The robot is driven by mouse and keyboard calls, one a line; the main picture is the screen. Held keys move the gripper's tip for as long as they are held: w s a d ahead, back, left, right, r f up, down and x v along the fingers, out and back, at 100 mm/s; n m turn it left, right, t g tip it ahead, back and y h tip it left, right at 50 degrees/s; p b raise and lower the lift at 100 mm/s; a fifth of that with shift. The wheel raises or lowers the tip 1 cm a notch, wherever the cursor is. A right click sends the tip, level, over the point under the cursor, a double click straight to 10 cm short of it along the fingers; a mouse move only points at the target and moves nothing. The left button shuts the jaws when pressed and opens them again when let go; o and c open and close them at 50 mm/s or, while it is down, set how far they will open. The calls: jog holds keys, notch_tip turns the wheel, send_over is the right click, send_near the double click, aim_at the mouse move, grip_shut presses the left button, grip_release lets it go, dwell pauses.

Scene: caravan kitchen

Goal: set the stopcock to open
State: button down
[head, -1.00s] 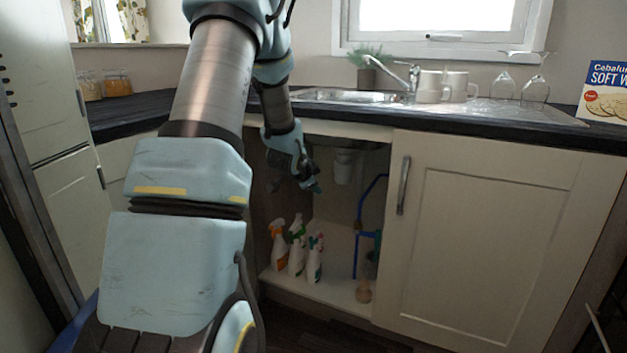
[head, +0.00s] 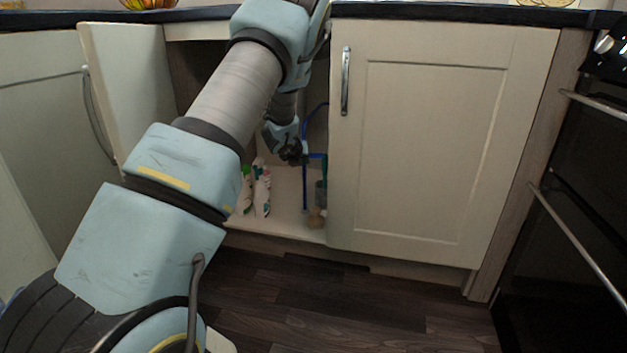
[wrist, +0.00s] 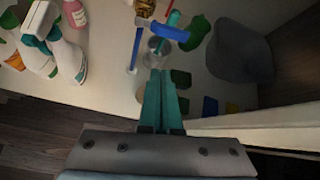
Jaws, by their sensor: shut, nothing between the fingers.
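The stopcock is inside the open cupboard under the sink. In the wrist view it shows a brass body (wrist: 145,8) at the top edge and a blue lever (wrist: 170,32) reaching out to the right. A blue pipe (wrist: 135,48) runs beside it. In the head view the lever (head: 318,156) looks crosswise to the upright blue pipe (head: 304,188). My gripper (wrist: 161,74) has its teal fingers shut and empty, below the lever in the wrist picture and apart from it. In the head view my gripper (head: 293,153) is in the cupboard opening, left of the pipe.
Several spray bottles (wrist: 66,50) stand left of the pipe. A clear container (wrist: 157,52), green items (wrist: 195,32) and a dark grey object (wrist: 240,50) are beyond my fingers. The closed cupboard door (head: 445,140) bounds the opening on the right; an open door (head: 128,85) stands left.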

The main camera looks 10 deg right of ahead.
aim_at(314, 155)
jog(key=w+d+f+m+b, duration=0.2)
jog(key=w+d+f, duration=0.4)
jog(key=f, duration=0.2)
jog(key=r, duration=0.4)
jog(key=shift+w+a+r, duration=0.2)
jog(key=shift+w+a, duration=0.1)
jog(key=shift+a, duration=0.05)
jog(key=shift+r, duration=0.1)
jog(key=shift+r+h+p, duration=0.15)
jog(key=shift+h+p, duration=0.15)
jog(key=shift+p, duration=0.4)
